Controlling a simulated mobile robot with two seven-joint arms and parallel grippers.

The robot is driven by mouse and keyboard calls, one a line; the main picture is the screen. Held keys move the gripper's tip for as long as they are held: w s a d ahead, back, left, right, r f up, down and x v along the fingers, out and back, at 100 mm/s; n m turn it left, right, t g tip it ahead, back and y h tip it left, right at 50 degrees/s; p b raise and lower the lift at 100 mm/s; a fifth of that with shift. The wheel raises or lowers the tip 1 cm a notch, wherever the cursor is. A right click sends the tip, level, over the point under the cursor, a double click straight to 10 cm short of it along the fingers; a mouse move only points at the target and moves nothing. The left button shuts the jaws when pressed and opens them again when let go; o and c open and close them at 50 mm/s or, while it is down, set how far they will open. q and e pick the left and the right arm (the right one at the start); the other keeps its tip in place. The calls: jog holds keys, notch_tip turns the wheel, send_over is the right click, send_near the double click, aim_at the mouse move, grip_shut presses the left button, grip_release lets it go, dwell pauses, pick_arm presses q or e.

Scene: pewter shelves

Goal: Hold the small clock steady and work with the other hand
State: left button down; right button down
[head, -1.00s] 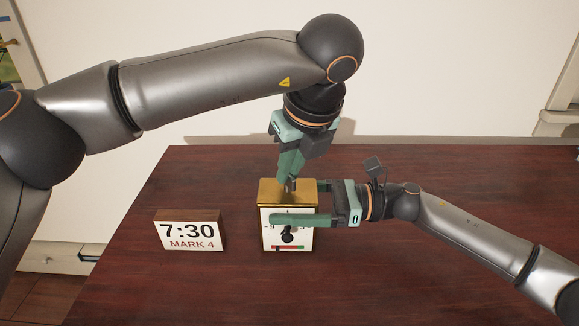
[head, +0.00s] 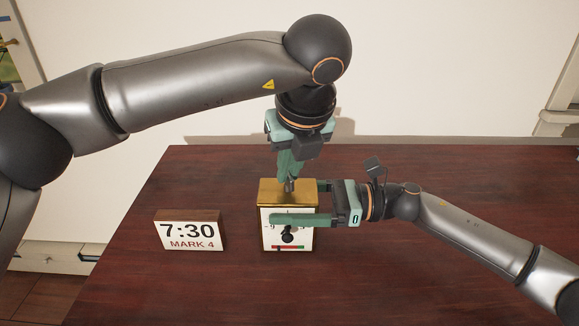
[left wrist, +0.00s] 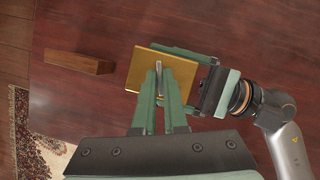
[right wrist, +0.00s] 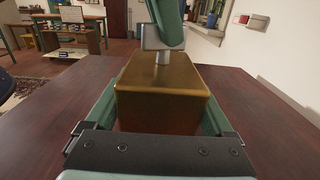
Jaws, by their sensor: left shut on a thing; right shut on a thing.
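The small clock (head: 288,192) is a gold box with a white face, standing upright on the table. Its gold top also shows in the left wrist view (left wrist: 181,68) and its body in the right wrist view (right wrist: 162,90). My right gripper (head: 297,205) is shut on the clock body, one finger across the face and hiding its middle. A black knob (head: 288,237) and a red-and-green strip (head: 288,247) show lower on the face. My left gripper (head: 290,181) points down from above, shut on a small grey stem (right wrist: 162,57) on the clock's top.
A sign block (head: 188,231) reading "7:30 MARK 4" stands left of the clock, apart from it. The dark red wooden table (head: 400,285) is otherwise clear. A pale wall (head: 450,70) rises behind it.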

pick_arm(q)
jog(key=m+h, duration=0.1)
jog(key=m, duration=0.1)
jog(key=m+h, duration=0.1)
jog(key=m, duration=0.2)
jog(key=shift+a, duration=0.2)
jog(key=m+h, duration=0.1)
jog(key=m, duration=0.2)
jog(key=m+h, duration=0.1)
jog(key=m, duration=0.2)
jog(key=shift+a+m+g, duration=0.15)
jog(key=shift+m+g, duration=0.15)
jog(key=shift+g, duration=0.1)
jog(key=m+g+h, duration=0.1)
jog(key=m, duration=0.2)
jog(key=m+g, duration=0.1)
jog(key=m, duration=0.2)
jog(key=shift+w+h, duration=0.2)
jog(key=shift+h, duration=0.2)
jog(key=m+g, duration=0.1)
jog(key=m, duration=0.2)
jog(key=m+g, duration=0.1)
jog(key=m, duration=0.2)
jog(key=shift+w+a, duration=0.1)
jog(key=shift+w, duration=0.05)
jog(key=c, duration=1)
grip_release()
jog(key=shift+o, duration=0.2)
jog(key=v, duration=1.2)
